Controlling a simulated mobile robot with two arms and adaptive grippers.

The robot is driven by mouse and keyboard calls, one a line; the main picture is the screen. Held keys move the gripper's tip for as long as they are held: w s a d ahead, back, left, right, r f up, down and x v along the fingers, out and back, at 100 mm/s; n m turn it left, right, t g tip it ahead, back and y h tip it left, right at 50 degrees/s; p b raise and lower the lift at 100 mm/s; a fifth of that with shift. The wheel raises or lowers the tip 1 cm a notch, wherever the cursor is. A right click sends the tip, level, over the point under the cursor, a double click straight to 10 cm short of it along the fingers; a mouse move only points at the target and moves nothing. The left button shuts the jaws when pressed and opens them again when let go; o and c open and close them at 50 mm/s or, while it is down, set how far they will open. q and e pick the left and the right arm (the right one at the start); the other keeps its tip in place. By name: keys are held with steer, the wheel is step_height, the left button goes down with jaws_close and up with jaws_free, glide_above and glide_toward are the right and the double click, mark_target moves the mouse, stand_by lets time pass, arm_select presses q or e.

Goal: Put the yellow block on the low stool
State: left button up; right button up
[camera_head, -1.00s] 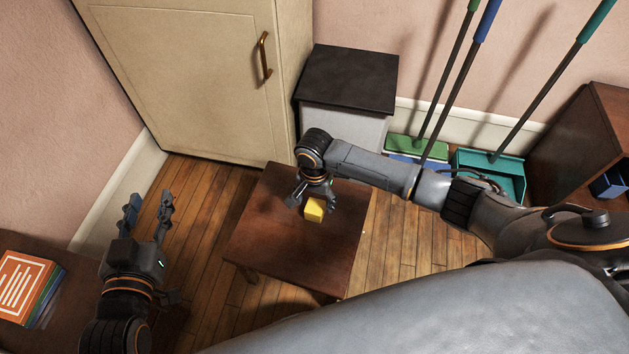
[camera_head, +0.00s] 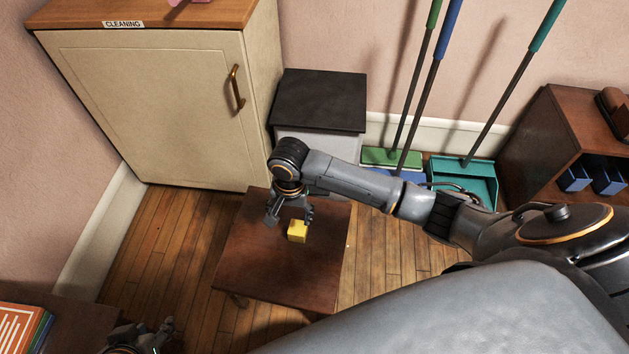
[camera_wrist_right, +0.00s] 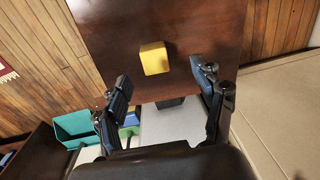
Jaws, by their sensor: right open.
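The yellow block (camera_head: 297,231) sits on the dark brown top of the low stool (camera_head: 265,272). In the right wrist view the block (camera_wrist_right: 154,58) rests on the brown stool top (camera_wrist_right: 195,25), just beyond the fingertips. My right gripper (camera_head: 290,215) is open and empty above the stool, right by the block, with its fingers apart. In the right wrist view the gripper (camera_wrist_right: 161,77) has the block outside its fingers. My left gripper (camera_head: 145,338) is cut off at the bottom left edge of the head view, so its jaws are unclear.
A cream cabinet (camera_head: 150,105) and a black-topped white bin (camera_head: 318,100) stand behind the stool. Brooms and a teal dustpan (camera_head: 465,180) lean at the wall. A brown shelf (camera_head: 545,135) is at right. Books (camera_head: 22,328) lie at lower left. Wooden floor surrounds the stool.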

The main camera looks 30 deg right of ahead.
steer(key=s+a+n+t+y, duration=0.1)
steer(key=s+a+n+y, duration=0.15)
steer(key=s+a, duration=0.3)
steer(key=s+d+r+n+t+h, duration=0.2)
steer(key=s+d+r+n+t, duration=0.3)
steer(key=s+d, duration=0.4)
step_height(320, 180, up, 2)
steer(key=shift+d+r+n, duration=0.25)
steer(key=shift+d+n, duration=0.1)
steer(key=shift+n, duration=0.3)
